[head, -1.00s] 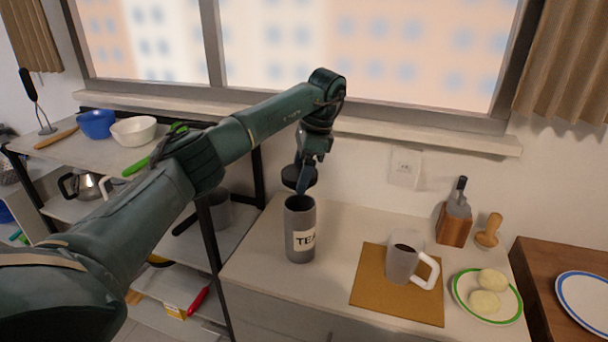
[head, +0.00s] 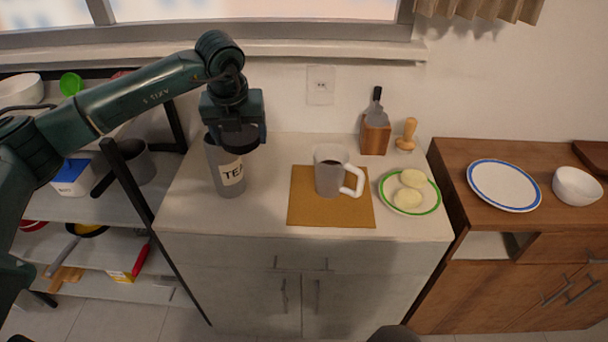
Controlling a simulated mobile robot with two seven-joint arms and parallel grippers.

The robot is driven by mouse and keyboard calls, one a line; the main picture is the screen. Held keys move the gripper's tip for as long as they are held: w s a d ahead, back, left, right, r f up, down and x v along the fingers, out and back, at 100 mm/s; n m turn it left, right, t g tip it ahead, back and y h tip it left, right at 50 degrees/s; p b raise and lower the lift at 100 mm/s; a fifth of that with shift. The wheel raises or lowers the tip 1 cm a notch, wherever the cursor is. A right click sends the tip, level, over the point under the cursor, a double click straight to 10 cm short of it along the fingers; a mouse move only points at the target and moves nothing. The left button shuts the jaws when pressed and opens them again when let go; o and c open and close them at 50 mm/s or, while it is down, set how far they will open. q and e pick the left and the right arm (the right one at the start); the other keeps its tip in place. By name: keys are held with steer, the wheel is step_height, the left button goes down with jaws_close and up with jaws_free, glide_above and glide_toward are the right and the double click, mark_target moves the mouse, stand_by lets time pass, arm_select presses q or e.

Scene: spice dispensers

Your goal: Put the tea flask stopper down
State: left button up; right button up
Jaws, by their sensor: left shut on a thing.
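The grey tea flask (head: 226,172) with its TEA label stands upright on the left part of the white counter (head: 270,240). My left gripper (head: 238,122) is shut on the dark round stopper (head: 239,140). In the head view the stopper overlaps the upper right of the flask's mouth; I cannot tell its exact height above the counter or whether it touches the flask. The fingertips are mostly hidden behind the gripper body and the stopper.
A grey mug (head: 329,178) with a white handle stands on a tan mat (head: 300,215). A green-rimmed plate (head: 433,202) holds pale round food. A wooden utensil block (head: 375,139) and a wooden tool (head: 407,135) stand behind. Bare counter lies between flask and mat.

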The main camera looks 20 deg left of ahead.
arm_select(q)
steer(key=s+d+f+n+g+y+b, duration=0.1)
steer(key=s+d+f+n+b, duration=0.2)
steer(key=d+f+n+b, duration=0.3)
steer(key=n+p, duration=0.1)
steer(key=n, duration=0.1)
glide_toward(266, 215)
steer(key=shift+g+y, duration=0.3)
steer(key=x, duration=0.5)
steer(key=shift+w+d+f, duration=0.2)
steer(key=shift+w+f, duration=0.15)
steer(key=shift+f, duration=0.2)
arm_select(e)
steer(key=f, duration=0.3)
steer(key=shift+w+a, duration=0.2)
steer(key=shift+a, duration=0.2)
arm_select(q)
steer(key=shift+f, duration=0.15)
steer(key=o, duration=0.9)
arm_select(e)
steer(key=shift+y, duration=0.3)
